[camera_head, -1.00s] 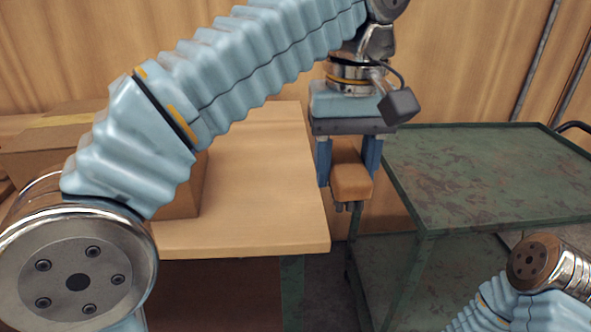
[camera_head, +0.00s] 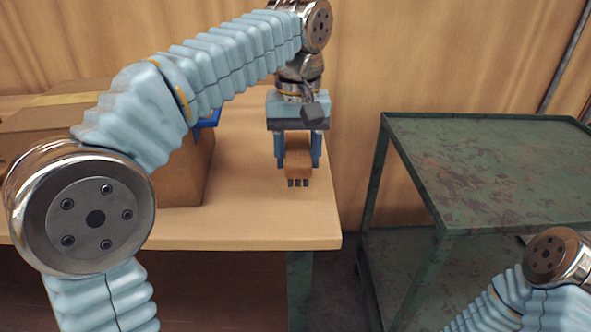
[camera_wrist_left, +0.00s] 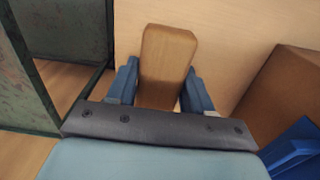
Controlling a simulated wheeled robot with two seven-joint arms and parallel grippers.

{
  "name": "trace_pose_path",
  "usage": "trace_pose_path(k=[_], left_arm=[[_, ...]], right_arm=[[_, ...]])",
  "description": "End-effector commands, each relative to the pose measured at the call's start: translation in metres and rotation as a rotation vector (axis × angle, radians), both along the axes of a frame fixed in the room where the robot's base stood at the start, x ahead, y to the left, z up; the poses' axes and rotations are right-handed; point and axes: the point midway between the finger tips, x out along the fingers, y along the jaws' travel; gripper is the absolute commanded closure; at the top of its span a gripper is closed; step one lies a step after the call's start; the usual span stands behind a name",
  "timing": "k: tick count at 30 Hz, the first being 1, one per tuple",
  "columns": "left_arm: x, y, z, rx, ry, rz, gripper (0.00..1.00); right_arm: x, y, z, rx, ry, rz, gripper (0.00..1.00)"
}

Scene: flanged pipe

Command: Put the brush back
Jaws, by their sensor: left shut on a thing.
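The brush (camera_head: 299,163) has a brown wooden block body with short dark bristle tufts at its lower end. My left gripper (camera_head: 299,160) is shut on it, with one blue finger on each side. The brush is over the right part of the wooden table, bristles pointing down. I cannot tell exactly how high it is above the top. In the left wrist view the brush (camera_wrist_left: 166,62) shows as a wooden block between the blue fingers (camera_wrist_left: 160,90). My right gripper is out of view; only part of my right arm shows at lower right.
The wooden table (camera_head: 250,225) has bare surface around the brush. A cardboard box (camera_head: 185,175) stands on its left part, with a blue object (camera_head: 209,121) partly hidden behind my arm. A green metal cart (camera_head: 500,170) with an empty top stands to the right, across a gap.

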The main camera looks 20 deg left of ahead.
Motion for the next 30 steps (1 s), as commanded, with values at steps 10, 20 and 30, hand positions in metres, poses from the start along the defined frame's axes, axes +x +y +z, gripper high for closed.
trace_pose_path(k=[10,20,30], left_arm=[[0.003,0.005,-0.038,0.0,0.0,0.0,0.82],[0.003,0.005,-0.04,0.001,0.0,0.001,0.46],[0.003,0.005,-0.04,0.001,0.0,0.001,0.23]], right_arm=[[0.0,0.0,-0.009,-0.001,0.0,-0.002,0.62],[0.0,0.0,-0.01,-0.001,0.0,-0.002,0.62],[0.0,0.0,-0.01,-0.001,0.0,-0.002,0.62]])
